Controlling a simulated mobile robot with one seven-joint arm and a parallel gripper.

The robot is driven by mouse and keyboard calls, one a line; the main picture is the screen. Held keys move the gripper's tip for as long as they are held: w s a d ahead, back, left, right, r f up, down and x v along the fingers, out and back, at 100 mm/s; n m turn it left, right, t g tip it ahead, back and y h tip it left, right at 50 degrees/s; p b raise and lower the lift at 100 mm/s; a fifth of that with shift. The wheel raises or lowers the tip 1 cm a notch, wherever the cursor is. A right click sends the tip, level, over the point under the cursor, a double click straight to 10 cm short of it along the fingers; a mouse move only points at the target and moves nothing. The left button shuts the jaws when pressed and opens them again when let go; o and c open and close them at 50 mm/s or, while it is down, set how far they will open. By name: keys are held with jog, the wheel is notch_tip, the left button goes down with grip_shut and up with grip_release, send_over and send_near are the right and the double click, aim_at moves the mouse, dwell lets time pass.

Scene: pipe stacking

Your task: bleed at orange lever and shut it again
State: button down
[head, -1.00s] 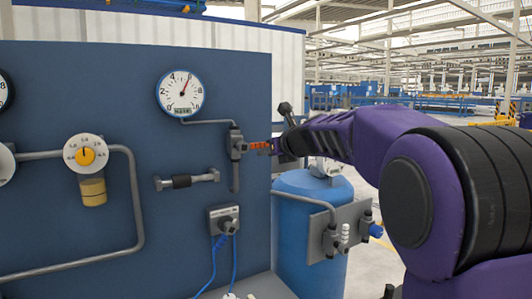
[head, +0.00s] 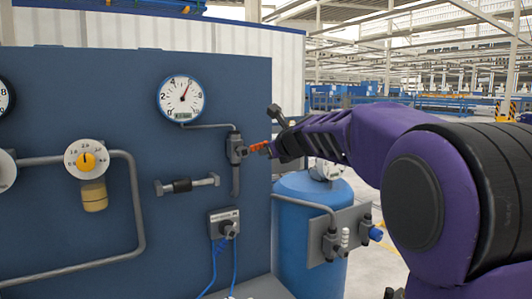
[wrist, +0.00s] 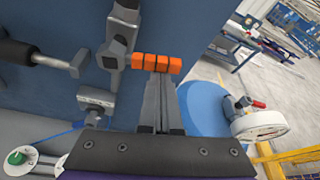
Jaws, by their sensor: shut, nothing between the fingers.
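The orange lever (head: 259,146) sticks out to the right from a grey valve (head: 236,147) on the blue panel. In the wrist view the lever (wrist: 157,64) is a row of orange segments pointing right from the valve body (wrist: 113,60). My gripper (wrist: 158,82) is shut and empty, its fingertips right at the lever's lower edge in that view. I cannot tell whether they touch it. In the head view my gripper (head: 273,149) is at the lever's outer end, and its fingertips are hard to make out.
A round gauge (head: 181,98) is piped to the valve, its needle leaning up and right. A dial regulator (head: 87,158), a short pipe piece (head: 187,185) and a socket box (head: 224,222) are on the panel. A blue tank (head: 300,260) stands right of it.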

jog(key=s+a+r+n+t+h+b, duration=0.2)
jog(key=a+r+n+t+b, duration=0.1)
jog(key=n, duration=0.9)
jog(key=shift+s+a+r+t, duration=0.25)
jog(key=shift+a+r+t, duration=0.2)
jog(key=shift+r+t, duration=0.65)
jog(key=shift+r+n, duration=0.15)
jog(key=shift+n, duration=0.15)
dwell(1.2)
